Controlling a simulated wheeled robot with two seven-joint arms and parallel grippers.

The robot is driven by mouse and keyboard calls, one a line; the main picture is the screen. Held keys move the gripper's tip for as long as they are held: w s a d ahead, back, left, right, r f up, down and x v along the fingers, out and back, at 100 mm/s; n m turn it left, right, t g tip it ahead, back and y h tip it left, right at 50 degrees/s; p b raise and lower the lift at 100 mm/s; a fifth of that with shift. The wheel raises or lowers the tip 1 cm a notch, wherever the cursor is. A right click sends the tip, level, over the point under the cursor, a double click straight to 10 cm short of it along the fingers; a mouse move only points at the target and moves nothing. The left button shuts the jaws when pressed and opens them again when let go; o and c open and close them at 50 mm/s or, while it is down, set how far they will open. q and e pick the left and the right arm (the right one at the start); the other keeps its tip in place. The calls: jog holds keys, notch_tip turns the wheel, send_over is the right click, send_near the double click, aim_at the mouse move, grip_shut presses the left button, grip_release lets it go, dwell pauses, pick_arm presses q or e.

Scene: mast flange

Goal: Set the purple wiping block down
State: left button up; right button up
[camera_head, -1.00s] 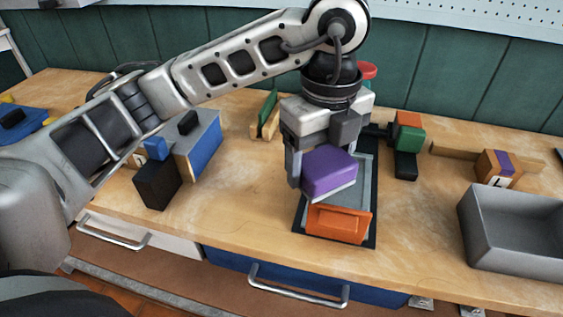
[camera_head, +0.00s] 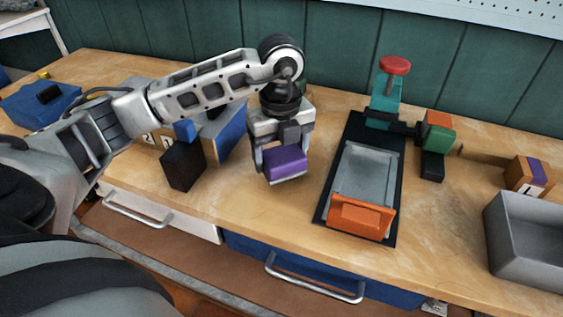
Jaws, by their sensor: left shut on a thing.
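The purple wiping block (camera_head: 285,163) is held in my left gripper (camera_head: 281,172), which points down. The gripper is shut on the block, one finger showing on its left side. The block has a pale underside and is over the bare wooden bench, left of the black mat (camera_head: 329,192). I cannot tell whether its underside touches the bench. My right gripper does not show.
On the mat lie a grey plate (camera_head: 365,172) with an orange block (camera_head: 360,217) at its front. A teal stand with a red knob (camera_head: 395,66) is behind. A black box (camera_head: 182,165) stands left, a grey bin (camera_head: 525,235) right.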

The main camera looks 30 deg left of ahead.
aim_at(281, 165)
pick_arm(q)
notch_tip(281, 165, down, 2)
jog(key=shift+f, duration=0.6)
jog(key=o, duration=0.9)
jog(key=shift+o, duration=0.2)
jog(key=shift+r, duration=0.25)
notch_tip(281, 165, up, 12)
